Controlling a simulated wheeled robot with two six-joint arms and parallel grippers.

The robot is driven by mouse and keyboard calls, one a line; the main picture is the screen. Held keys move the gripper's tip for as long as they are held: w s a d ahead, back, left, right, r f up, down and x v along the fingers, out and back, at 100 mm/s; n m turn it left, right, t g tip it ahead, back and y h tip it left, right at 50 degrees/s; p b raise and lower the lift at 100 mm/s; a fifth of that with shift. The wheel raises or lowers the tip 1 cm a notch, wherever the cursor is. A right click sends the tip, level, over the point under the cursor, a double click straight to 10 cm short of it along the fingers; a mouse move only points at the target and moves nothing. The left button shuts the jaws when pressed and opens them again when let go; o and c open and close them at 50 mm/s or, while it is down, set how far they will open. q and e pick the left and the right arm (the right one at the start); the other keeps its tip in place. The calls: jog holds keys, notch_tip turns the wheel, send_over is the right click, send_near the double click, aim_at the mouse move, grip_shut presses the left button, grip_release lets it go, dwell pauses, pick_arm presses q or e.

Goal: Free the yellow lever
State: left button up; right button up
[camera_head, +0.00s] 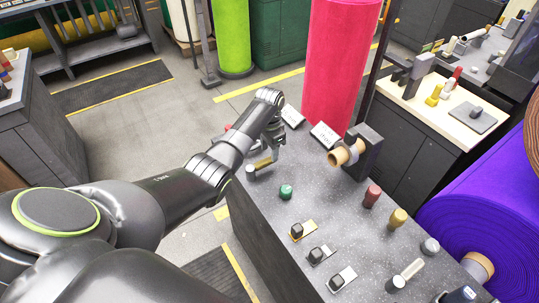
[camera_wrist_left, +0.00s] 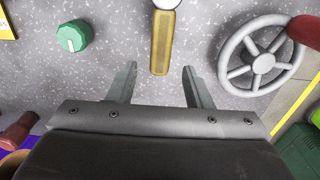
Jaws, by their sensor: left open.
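The yellow lever (camera_wrist_left: 160,45) points toward my left gripper in the left wrist view, with its light round end at the top edge. In the head view the lever (camera_head: 263,162) lies low over the grey console, partly covered by my gripper. My left gripper (camera_wrist_left: 160,85) is open. Its two fingers stand either side of the lever's line, with the lever's near end just beyond the fingertips, and nothing is between them. I cannot tell the height gap. My right gripper is not in view.
A green knob (camera_wrist_left: 73,36) is left of the lever and a grey handwheel (camera_wrist_left: 262,55) with a red handle is right of it in the wrist view. The console (camera_head: 255,195) also carries red (camera_head: 372,196) and yellow (camera_head: 398,218) knobs. A pink roll (camera_head: 335,65) stands behind.

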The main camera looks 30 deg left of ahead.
aim_at(270, 158)
pick_arm(q)
jog(key=shift+f, duration=1.75)
jog(key=shift+c, duration=0.3)
grip_shut()
